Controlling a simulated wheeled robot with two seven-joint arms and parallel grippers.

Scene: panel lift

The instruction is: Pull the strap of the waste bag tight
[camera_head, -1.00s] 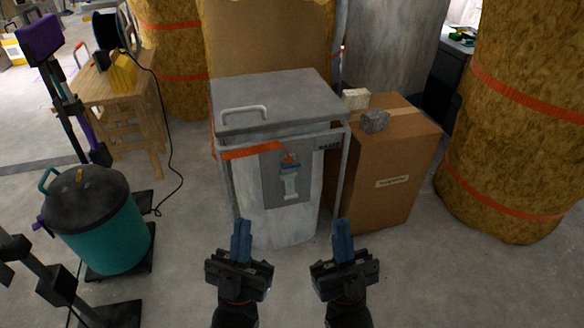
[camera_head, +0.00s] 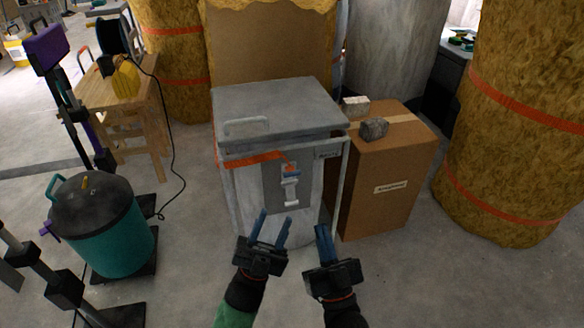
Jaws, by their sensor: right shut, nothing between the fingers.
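The waste bag (camera_head: 245,205) hangs pale grey in a metal frame under a grey lid (camera_head: 275,105). An orange strap (camera_head: 252,160) runs across its upper front to a small buckle (camera_head: 291,170) with blue and orange parts on a grey panel. A pale strip (camera_head: 291,192) hangs below the buckle. My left gripper (camera_head: 272,228) is open and empty, low in front of the bag and below the strip. My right gripper (camera_head: 322,236) is shut and empty, in front of the bag's lower right corner. Neither visibly touches the bag or strap.
A cardboard box (camera_head: 385,190) with two stone-like blocks on top stands close to the right of the bag. A teal bin (camera_head: 105,235) with a dark lid stands at left. Large strapped insulation rolls (camera_head: 520,120) stand right and behind. Some floor is clear at front right.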

